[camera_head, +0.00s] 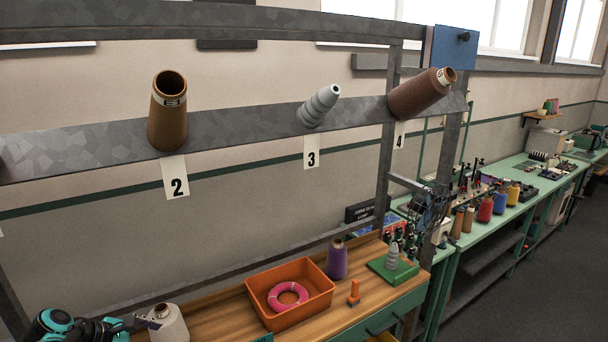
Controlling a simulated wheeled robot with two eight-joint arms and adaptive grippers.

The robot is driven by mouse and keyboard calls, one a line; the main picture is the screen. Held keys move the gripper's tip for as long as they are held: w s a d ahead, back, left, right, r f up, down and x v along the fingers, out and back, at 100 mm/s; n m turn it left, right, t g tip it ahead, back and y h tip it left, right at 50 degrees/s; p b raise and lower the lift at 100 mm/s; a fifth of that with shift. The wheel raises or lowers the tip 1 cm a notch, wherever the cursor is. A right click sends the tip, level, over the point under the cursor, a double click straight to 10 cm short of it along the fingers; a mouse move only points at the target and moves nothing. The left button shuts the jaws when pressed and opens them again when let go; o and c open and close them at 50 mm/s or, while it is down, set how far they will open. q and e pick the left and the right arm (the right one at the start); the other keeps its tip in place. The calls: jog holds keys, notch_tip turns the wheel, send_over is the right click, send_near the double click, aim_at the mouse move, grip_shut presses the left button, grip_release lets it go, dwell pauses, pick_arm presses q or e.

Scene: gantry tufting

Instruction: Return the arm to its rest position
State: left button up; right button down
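My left arm comes in at the bottom left corner, black with teal joints. My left gripper (143,322) is at the bottom edge, right beside a pale grey yarn cone (171,326). The frame edge cuts off much of both, and I cannot tell whether the fingers touch the cone or are open or shut. My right gripper is not in view.
A grey rail (240,120) carries a brown cone (167,112), a grey cone (318,106) and a reddish-brown cone (420,94). On the wooden bench, an orange tray (322,298) holds a pink ring (288,296). A purple cone (337,261) and green block (379,268) stand nearby.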

pick_arm(q)
jog(key=s+d+f+m+y+b, duration=0.3)
jog(key=s+d+f+m+b, duration=0.4)
jog(key=m, duration=0.4)
jog(key=s+d+f+m+t+y+b, duration=0.1)
jog(key=s+d+f+m+y+b, duration=0.2)
jog(key=s+d+f+m+b, duration=0.4)
notch_tip(320, 180, down, 5)
jog(key=d+m+b, duration=0.2)
jog(key=m+b, duration=0.2)
jog(key=m, duration=0.1)
jog(key=shift+s+f+m, duration=0.2)
jog(key=shift+s+m, duration=0.1)
